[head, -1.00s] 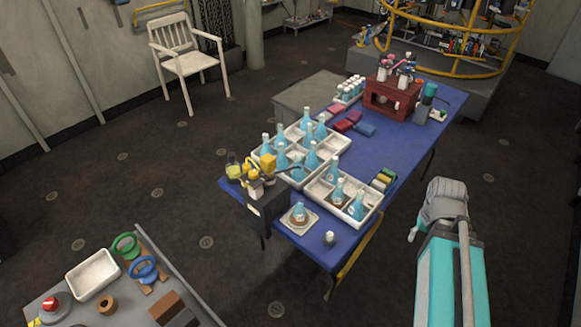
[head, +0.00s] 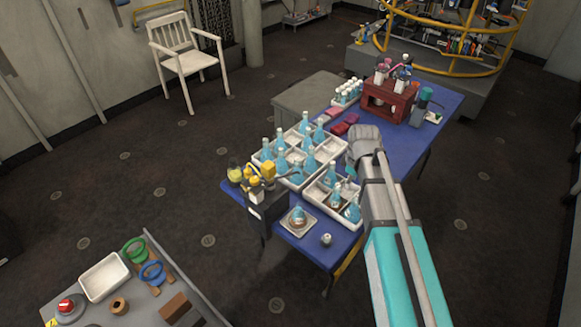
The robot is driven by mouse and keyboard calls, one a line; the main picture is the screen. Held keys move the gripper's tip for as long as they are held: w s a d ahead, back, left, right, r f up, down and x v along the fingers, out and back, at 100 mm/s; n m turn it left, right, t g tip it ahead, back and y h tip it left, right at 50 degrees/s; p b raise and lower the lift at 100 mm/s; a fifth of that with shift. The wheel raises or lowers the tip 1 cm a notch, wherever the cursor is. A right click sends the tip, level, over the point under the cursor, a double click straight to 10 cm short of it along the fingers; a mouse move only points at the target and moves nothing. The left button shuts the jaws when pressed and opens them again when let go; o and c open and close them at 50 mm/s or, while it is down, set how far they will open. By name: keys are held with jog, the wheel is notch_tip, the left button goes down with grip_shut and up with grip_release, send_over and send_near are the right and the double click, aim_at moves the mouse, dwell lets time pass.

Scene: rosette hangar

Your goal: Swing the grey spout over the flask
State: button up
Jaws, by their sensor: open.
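A dark dispenser (head: 262,207) with yellow parts on top stands at the near left corner of the blue table (head: 318,243). A thin grey curved piece, seemingly the grey spout (head: 290,176), reaches right from its top toward the white crate of flasks; its tip is hard to make out. A blue flask (head: 297,213) stands on a small pale square stand in front of the dispenser, apart from the spout. My arm reaches over the table's right side, and its grey joint hides part of the table. My gripper is not visible.
White crates (head: 318,205) with several blue flasks stand right of the dispenser. A small white-topped jar (head: 326,239) is at the near edge. A dark red rack (head: 388,98) is at the far end. A grey bench (head: 150,300) is at lower left. Floor between is clear.

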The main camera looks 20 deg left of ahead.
jog(key=w+a+r+n+p, duration=0.1)
jog(key=a+n, duration=0.4)
jog(key=a, duration=0.5)
jog(key=w+a+r+n+p, duration=0.1)
jog(key=a+r+n+p, duration=0.2)
jog(key=a+n, duration=0.3)
jog(key=a+r, duration=0.1)
jog(key=a, duration=0.3)
jog(key=shift+w+a+n+y, duration=0.25)
jog(key=shift+w+n+y, duration=0.05)
jog(key=shift+w, duration=0.1)
jog(key=f+b, duration=0.4)
jog(key=w+a+f+b, duration=0.1)
jog(key=f+b, duration=0.8)
jog(key=shift+w+a+f, duration=0.3)
grip_shut()
